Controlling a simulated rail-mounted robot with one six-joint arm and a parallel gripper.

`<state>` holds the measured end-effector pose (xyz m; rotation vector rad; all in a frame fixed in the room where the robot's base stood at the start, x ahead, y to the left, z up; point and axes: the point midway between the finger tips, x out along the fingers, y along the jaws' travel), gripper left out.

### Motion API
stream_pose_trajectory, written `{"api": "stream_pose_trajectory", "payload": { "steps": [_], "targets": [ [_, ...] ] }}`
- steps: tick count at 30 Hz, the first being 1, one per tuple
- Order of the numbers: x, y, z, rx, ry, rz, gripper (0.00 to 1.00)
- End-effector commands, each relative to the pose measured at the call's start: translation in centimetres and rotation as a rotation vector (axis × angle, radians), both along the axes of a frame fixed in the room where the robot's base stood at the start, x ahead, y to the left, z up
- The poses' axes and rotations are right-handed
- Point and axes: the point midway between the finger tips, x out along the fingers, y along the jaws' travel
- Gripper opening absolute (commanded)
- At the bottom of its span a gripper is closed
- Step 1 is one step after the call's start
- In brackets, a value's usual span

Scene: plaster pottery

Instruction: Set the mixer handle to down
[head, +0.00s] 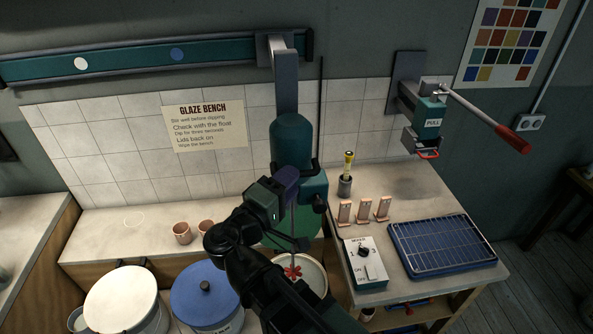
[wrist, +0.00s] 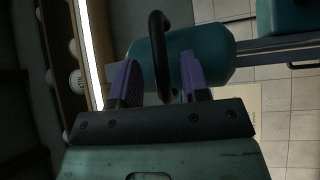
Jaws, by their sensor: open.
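The mixer (head: 291,140) is a teal rounded body hanging from a grey bracket on the wall rail, with a thin shaft and red impeller (head: 292,272) below it. In the wrist view its body (wrist: 212,55) lies across the upper middle. The black mixer handle (wrist: 158,45) is a curved bar standing out from the body. My gripper (wrist: 160,85) is open, its purple fingers on either side of the handle's end, with no clear contact. In the head view my gripper (head: 285,185) is in front of the mixer and largely hides the handle.
Below the mixer is a round pale bucket (head: 315,275). White-lidded (head: 121,298) and blue-lidded (head: 205,292) buckets stand left. A bench at right holds a switch box (head: 366,262), clay pieces and a blue rack tray (head: 441,245). A red-handled lever (head: 513,138) juts from the wall.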

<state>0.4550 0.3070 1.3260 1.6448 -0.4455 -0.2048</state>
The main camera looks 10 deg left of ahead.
Motion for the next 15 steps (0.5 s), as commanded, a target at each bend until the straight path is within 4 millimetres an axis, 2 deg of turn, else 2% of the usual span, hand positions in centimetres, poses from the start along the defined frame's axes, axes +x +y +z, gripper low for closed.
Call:
{"api": "stream_pose_trajectory", "payload": {
  "steps": [3, 6, 13, 14, 15],
  "targets": [
    [1.9, -0.8, 0.4, 0.000, 0.000, -0.001, 0.42],
    [2.6, -1.2, 0.4, 0.001, 0.000, 0.000, 0.42],
    [2.8, -1.2, 0.4, 0.001, 0.000, 0.001, 0.42],
    [2.8, -1.2, 0.4, 0.001, 0.000, 0.001, 0.41],
    [2.8, -1.2, 0.4, 0.001, 0.000, 0.001, 0.34]
  ]
}}
